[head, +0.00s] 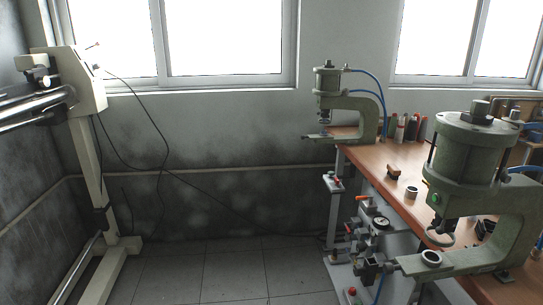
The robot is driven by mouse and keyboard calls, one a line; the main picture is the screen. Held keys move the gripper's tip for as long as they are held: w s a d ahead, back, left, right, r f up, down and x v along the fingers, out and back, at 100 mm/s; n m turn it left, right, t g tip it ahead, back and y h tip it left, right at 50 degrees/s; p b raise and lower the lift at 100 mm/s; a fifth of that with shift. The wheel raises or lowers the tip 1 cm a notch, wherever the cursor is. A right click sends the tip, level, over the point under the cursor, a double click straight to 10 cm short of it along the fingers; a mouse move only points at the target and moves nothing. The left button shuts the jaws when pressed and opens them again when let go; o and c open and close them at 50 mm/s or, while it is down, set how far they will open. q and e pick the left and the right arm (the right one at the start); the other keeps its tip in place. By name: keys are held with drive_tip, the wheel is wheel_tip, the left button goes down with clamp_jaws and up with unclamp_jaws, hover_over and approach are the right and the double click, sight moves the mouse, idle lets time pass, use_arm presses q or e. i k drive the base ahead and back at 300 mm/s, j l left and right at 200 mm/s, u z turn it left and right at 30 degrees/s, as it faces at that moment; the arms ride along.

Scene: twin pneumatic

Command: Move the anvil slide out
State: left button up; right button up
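Two green pneumatic presses stand on a wooden bench at the right: a near press (470,150) and a far press (362,110). On the near press's lower arm, a ring-shaped piece (431,257) lies below the ram. A narrow grey part (391,266) juts from the front end of that arm; it may be the anvil slide, but I cannot tell for sure. The far press has a small anvil part (323,135) under its ram, too small to make out. Neither of my grippers is in view.
The wooden bench top (378,178) holds a small metal ring (411,192), a brown block (394,169) and several bottles (411,128). A valve panel with a gauge (381,223) is at the bench front. A beige machine (85,80) stands left. The tiled floor (235,275) between is clear.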

sight(314, 137)
drive_tip(key=i+j+z, duration=0.15)
drive_tip(key=i+z, duration=0.15)
drive_tip(key=i, duration=0.4)
drive_tip(key=z, duration=0.2)
drive_tip(key=i+j+z, duration=0.25)
drive_tip(key=z, duration=0.15)
drive_tip(key=i+j+z, duration=0.35)
drive_tip(key=i+j, duration=0.05)
drive_tip(key=i, duration=0.05)
